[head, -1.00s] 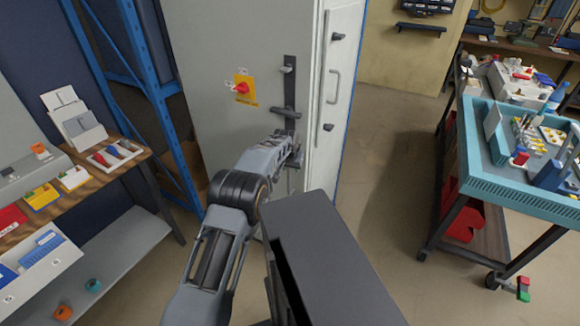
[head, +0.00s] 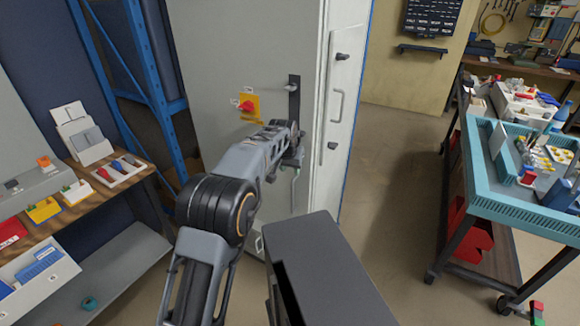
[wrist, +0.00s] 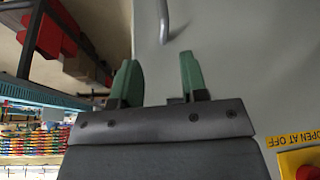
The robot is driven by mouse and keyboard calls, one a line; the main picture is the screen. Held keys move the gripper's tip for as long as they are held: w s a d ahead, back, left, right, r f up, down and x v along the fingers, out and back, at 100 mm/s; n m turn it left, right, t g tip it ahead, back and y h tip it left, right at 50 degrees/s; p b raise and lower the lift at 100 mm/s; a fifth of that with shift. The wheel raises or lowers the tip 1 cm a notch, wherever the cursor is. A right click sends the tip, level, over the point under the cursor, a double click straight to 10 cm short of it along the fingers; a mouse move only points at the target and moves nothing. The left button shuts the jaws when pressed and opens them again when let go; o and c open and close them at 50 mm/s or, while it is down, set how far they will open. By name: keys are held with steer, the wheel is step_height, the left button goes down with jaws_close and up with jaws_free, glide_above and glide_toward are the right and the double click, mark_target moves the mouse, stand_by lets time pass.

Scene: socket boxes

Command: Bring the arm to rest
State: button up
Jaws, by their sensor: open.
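My gripper (head: 292,138) is in front of the grey cabinet (head: 215,60), below and right of its red and yellow switch (head: 249,105). In the wrist view, its two green fingers (wrist: 160,82) stand apart with nothing between them. The cabinet's grey face fills the upper right there, with a grey handle (wrist: 165,22) beyond the fingertips. I see no contact with the handle. My arm reaches forward with its elbow bent and hides part of the cabinet's lower front.
A wooden shelf (head: 70,210) with coloured boxes and trays stands at the left, beside a blue rack (head: 150,75). A teal-topped cart (head: 500,200) stands at the right. The floor (head: 395,180) between cabinet and cart is clear.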

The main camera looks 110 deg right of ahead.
steer(key=shift+w+a+r, duration=0.15)
steer(key=shift+r, duration=0.35)
stand_by(0.3)
step_height(320, 180, down, 4)
steer(key=w+a+f+t+y, duration=0.1)
steer(key=w+a, duration=0.2)
steer(key=w+a+r+n+t, duration=0.15)
steer(key=w+n, duration=0.35)
steer(key=w, duration=1.9)
steer(key=w+a+r+n+y+p, duration=0.1)
steer(key=w+a+n, duration=0.3)
steer(key=w, duration=0.5)
steer(key=w+a+r+n, duration=0.1)
steer(key=w+a, duration=0.4)
steer(key=w, duration=0.4)
steer(key=w+a+r+n+t, duration=0.1)
steer(key=w+a+n, duration=0.2)
steer(key=w+a, duration=0.4)
steer(key=w+a+r+n+t, duration=0.1)
steer(key=w+a+n, duration=0.25)
steer(key=a, duration=0.55)
steer(key=w+a+r+n+t, duration=0.1)
steer(key=a+n, duration=0.3)
steer(key=a, duration=0.7)
steer(key=w+a+r+n+t+y+p, duration=0.1)
steer(key=a+n, duration=0.4)
steer(key=a, duration=0.7)
steer(key=shift+w+r+y+p, duration=0.3)
steer(key=shift+w+r, duration=0.3)
steer(key=shift+w, duration=0.3)
